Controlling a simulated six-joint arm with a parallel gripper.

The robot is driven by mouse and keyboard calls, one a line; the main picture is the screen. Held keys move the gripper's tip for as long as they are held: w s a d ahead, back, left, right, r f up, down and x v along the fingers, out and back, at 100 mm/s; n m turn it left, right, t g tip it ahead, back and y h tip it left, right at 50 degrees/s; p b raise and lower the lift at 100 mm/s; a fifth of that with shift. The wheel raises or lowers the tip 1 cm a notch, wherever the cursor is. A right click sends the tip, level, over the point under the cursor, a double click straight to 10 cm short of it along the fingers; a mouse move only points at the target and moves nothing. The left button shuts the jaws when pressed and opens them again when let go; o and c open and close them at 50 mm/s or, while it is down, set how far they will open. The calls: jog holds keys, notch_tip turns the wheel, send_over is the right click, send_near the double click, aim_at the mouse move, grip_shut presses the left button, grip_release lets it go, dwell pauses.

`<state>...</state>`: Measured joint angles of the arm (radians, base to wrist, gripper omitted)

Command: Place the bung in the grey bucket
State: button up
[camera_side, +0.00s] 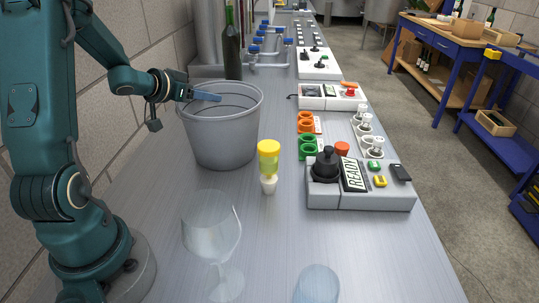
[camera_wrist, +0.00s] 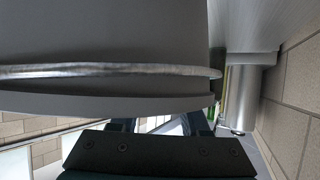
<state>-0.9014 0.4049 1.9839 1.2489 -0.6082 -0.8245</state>
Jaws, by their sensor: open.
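The grey bucket (camera_side: 222,140) stands upright on the steel bench at the back left, with its mouth open upward. It also fills the upper part of the wrist view (camera_wrist: 110,40), where its rim crosses the picture. My gripper (camera_side: 207,96) is open at the bucket's mouth, its blue fingers reaching in over the left part of the rim. The two fingers show apart in the wrist view (camera_wrist: 160,124), with nothing seen between them.
A dark green bottle (camera_side: 231,45) stands behind the bucket. A yellow-topped container (camera_side: 268,165) stands just right of it. A wine glass (camera_side: 213,235) and a clear tumbler (camera_side: 317,286) are nearer. A control box marked READY (camera_side: 355,174) and coloured rings (camera_side: 306,146) line the right edge.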

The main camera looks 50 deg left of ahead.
jog(key=s+d+r+g+y, duration=0.1)
jog(key=s+d+r+y, duration=0.4)
jog(key=r, duration=0.5)
jog(key=s+d+f+m+g+h, duration=0.1)
jog(key=s+d+f+g+h, duration=0.1)
jog(key=s+d, duration=0.4)
jog(key=s+d+f+m+g+h, duration=0.1)
jog(key=s+d+f+g+h, duration=0.2)
jog(key=d, duration=1.2)
jog(key=s+f+h, duration=0.1)
jog(key=s+h, duration=0.2)
jog(key=s, duration=0.1)
jog(key=shift+f+m, duration=0.2)
jog(key=shift+m, duration=0.1)
jog(key=shift+o, duration=0.3)
